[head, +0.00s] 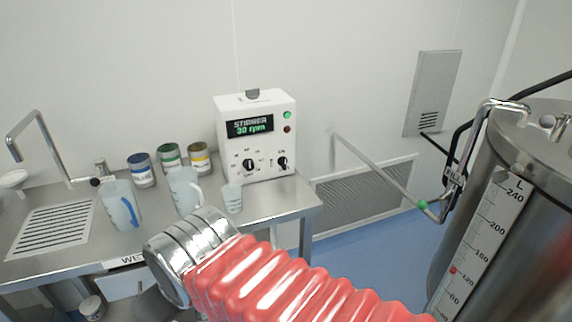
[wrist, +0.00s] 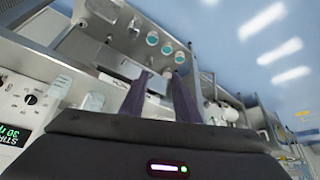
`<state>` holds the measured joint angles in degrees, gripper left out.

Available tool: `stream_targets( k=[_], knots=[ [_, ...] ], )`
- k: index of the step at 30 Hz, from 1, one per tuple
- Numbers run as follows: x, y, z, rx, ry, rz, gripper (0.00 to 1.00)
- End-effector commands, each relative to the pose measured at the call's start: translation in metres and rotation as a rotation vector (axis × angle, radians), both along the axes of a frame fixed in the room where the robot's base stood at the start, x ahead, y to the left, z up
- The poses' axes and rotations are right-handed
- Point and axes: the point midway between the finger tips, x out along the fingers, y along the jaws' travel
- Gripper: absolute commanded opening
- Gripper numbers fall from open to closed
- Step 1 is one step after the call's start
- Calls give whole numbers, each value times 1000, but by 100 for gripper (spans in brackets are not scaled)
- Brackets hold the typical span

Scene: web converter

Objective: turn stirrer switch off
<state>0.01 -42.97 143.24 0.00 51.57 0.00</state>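The white stirrer control box (head: 262,104) stands on the steel bench against the wall in the head view. Its display (head: 250,126) reads "STIRRER 30 rpm". A green lamp (head: 287,114) looks lit above a dark red one (head: 287,129). Two black rotary knobs sit below, a left knob (head: 249,165) and a right knob (head: 283,163); which is the stirrer switch is too small to read. In the wrist view the box (wrist: 14,82) shows turned and cut off at the left edge. My gripper (wrist: 160,85) is open and empty, apart from the box; its fingers do not show in the head view.
Jugs (head: 120,206) (head: 184,190), a small beaker (head: 232,198) and several paint-like cans (head: 141,170) stand on the bench (head: 282,203) left of and before the box. A bent pipe (head: 380,170) and a steel tank (head: 540,230) stand at right.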

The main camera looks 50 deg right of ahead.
Motion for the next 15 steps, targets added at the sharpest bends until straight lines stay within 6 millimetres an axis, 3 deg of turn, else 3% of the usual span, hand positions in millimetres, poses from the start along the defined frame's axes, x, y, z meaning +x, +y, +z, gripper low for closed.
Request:
stream_targets(
  k=[10,15],
  knots=[
    [3,-2,0,-2,-4,-7,29],
    [26,-22,1,-23,-43,-50,29]
  ],
)
